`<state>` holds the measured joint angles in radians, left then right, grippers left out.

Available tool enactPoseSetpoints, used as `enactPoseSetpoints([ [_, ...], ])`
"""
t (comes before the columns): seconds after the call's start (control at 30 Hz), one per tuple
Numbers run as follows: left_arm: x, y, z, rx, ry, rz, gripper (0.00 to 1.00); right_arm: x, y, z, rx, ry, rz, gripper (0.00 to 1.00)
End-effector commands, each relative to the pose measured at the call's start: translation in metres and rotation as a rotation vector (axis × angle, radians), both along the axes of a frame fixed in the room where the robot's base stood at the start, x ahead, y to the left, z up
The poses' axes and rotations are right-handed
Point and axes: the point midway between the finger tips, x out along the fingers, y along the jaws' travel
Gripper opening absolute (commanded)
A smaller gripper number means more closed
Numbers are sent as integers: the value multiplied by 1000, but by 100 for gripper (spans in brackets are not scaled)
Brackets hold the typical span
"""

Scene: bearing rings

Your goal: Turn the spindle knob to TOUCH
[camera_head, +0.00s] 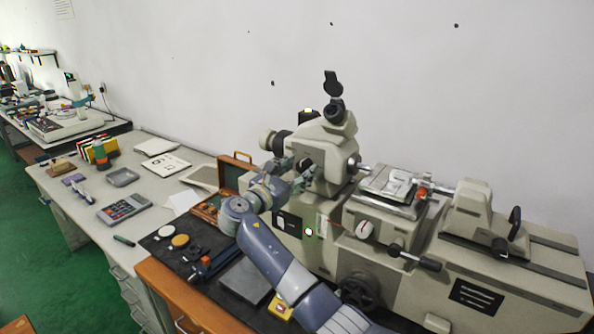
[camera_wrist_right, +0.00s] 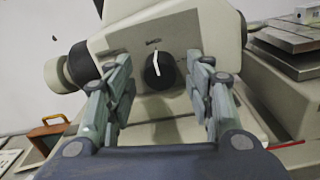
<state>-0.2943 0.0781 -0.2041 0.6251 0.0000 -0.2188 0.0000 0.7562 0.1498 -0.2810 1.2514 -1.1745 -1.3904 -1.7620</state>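The spindle knob (camera_wrist_right: 158,70) is a round black dial with a white pointer line on the front of a beige machine head (camera_wrist_right: 170,30). The pointer stands near upright, leaning slightly left at the top. A small dark label sits above the knob, too small to read. My right gripper (camera_wrist_right: 160,66) is open, with one finger on each side of the knob and gaps on both sides. In the head view my right gripper (camera_head: 290,178) is in front of the machine head (camera_head: 325,155) and hides the knob. My left gripper is not in view.
The long measuring machine continues right with a stage (camera_head: 392,190) and tailstock (camera_head: 475,205). An open wooden case (camera_head: 236,172) stands left of it. A black mat (camera_head: 172,262) holds small discs and a red-and-blue item. The left desk (camera_head: 75,190) holds a calculator (camera_head: 123,208).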

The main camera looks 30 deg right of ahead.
Motion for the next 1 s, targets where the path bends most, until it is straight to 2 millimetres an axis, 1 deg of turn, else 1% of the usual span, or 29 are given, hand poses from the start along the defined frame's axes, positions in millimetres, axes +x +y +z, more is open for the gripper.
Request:
enactPoseSetpoints([
  [0.03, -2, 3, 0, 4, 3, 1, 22, 0, 0, 0, 0, 0, 0, 34],
  [0.07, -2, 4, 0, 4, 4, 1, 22, 0, 0, 0, 0, 0, 0, 27],
  [0.1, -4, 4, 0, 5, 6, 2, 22, 0, 0, 0, 0, 0, 0, 18],
  [0.17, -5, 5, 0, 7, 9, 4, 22, 0, 0, 0, 0, 0, 0, 5],
  [0.37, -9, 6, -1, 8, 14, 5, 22, 0, 0, 0, 1, -2, 0, 6],
  [0.57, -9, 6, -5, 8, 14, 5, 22, 0, 1, -1, 16, -39, 1, 6],
  [0.77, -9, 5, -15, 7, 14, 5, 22, 0, 1, -3, 59, -143, 1, 6],
  [1.0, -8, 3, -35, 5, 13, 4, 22, -1, 0, -5, 140, -340, 1, 6],
])
